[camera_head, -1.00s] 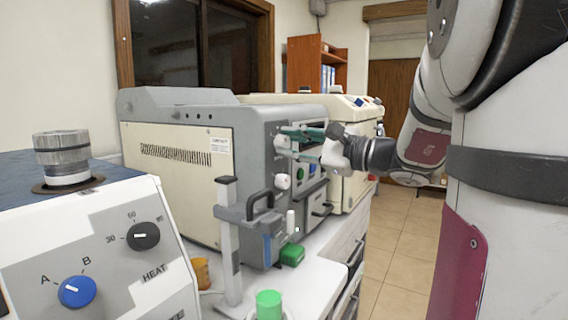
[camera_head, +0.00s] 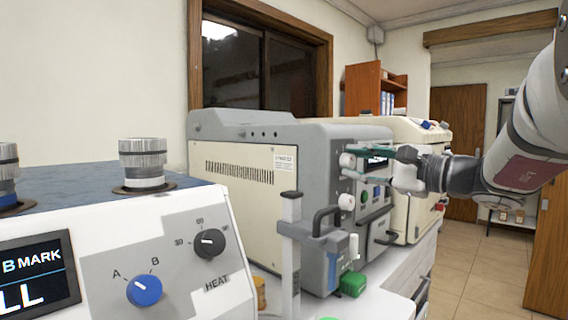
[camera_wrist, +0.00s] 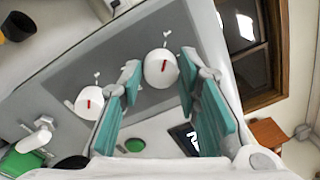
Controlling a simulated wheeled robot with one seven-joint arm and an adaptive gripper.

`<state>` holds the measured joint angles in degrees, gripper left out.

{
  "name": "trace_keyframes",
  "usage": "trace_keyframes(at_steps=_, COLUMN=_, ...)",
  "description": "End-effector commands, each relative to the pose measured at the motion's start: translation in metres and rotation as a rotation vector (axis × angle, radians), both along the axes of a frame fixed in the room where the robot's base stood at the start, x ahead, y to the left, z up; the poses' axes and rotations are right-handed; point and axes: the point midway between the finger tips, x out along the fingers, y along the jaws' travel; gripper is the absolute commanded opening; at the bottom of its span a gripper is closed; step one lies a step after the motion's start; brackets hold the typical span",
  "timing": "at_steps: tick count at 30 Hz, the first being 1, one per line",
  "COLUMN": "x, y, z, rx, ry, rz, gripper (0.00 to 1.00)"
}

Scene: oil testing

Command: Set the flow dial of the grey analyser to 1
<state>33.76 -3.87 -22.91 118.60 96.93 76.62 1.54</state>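The grey analyser (camera_head: 325,140) stands on the bench, its front facing right in the head view. Two white dials are on its front, an upper one (camera_head: 347,160) and a lower one (camera_head: 346,201). Both show with red pointer marks in the wrist view, one dial (camera_wrist: 160,68) near the fingertips and the other (camera_wrist: 89,102) to the left. I cannot read which is the flow dial or its numbers. My gripper (camera_wrist: 158,74) is open, its teal fingers on either side of the nearer dial in the picture. I cannot tell whether they touch it.
A white and blue machine (camera_head: 180,245) with HEAT and A/B knobs fills the near left. The analyser has a small display (camera_wrist: 185,138) and a green button (camera_wrist: 135,145). A black handle (camera_head: 326,218) and a green block (camera_head: 352,284) sit below the dials.

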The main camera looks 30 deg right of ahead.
Motion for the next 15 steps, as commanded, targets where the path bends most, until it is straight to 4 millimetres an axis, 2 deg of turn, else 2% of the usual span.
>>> trace_keyframes(at_steps=11, x=-0.001, y=-0.001, z=0.000, rx=0.001, ry=-0.001, rz=0.000, gripper=0.47)
trace_keyframes(at_steps=15, x=-0.012, y=-0.005, z=0.001, rx=0.001, ry=-0.003, rz=-0.003, gripper=0.47)
